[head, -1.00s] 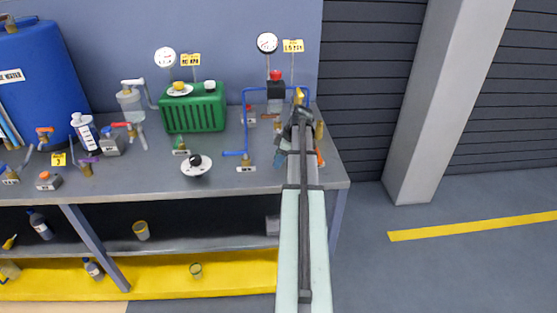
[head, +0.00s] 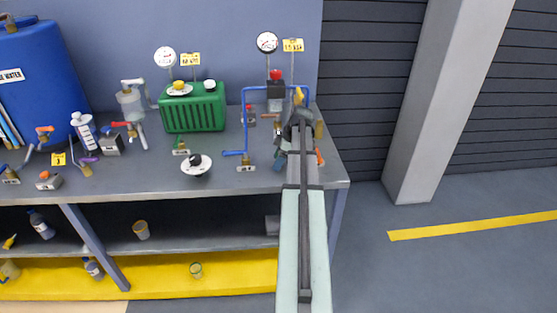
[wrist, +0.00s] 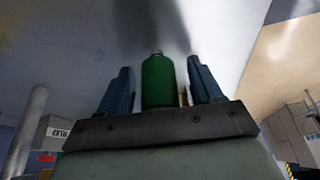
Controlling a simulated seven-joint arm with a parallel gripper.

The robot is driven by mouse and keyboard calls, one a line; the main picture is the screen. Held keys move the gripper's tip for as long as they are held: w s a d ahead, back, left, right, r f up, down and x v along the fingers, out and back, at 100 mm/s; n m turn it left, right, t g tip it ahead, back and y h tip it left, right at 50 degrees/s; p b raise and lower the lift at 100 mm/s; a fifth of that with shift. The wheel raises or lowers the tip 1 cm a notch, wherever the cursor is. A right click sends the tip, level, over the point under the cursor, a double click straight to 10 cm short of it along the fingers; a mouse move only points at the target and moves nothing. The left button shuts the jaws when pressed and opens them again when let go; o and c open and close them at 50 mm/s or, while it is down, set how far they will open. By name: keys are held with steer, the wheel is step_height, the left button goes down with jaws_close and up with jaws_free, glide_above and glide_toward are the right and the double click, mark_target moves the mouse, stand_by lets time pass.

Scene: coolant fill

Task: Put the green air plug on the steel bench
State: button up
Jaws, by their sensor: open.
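In the wrist view a green cylinder (wrist: 158,82) with a narrow grey-brown top, which looks like the green air plug, is between the fingers of my gripper (wrist: 160,88). The two dark blue fingers are apart, with a gap on each side of it. I cannot tell what it rests on. In the head view my gripper (head: 290,150) is at the right end of the steel bench (head: 225,184), largely hidden by my arm. The green cylinder cannot be made out there.
Blue pipework (head: 245,115) with a red-capped black block (head: 276,88) stands just behind and left of my gripper. A green ribbed tank (head: 193,110) and a round white plate with a black knob (head: 196,165) are farther left. The bench front between them is fairly clear.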

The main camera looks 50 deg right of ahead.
steer(key=v, duration=1.2)
steer(key=shift+w, duration=0.1)
steer(key=shift+o, duration=0.9)
steer(key=shift+r, duration=0.1)
steer(key=shift+o, duration=0.6)
steer(key=shift+r, duration=0.4)
steer(key=o, duration=0.4)
steer(key=r, duration=0.3)
steer(key=s+d+r+h, duration=0.1)
steer(key=r, duration=0.2)
steer(key=d+r+h, duration=0.1)
steer(key=r, duration=0.2)
steer(key=shift+s+d, duration=0.1)
steer(key=shift+s, duration=0.25)
steer(key=shift+c, duration=0.2)
steer(key=s+d+r+m+g+h, duration=0.1)
steer(key=s+r+m+g, duration=0.15)
steer(key=m, duration=0.55)
steer(key=s+d+r+m+g, duration=0.15)
steer(key=s+m, duration=0.25)
steer(key=m, duration=0.4)
steer(key=f, duration=1)
steer(key=shift+s+a+f, duration=0.15)
steer(key=shift+s, duration=0.05)
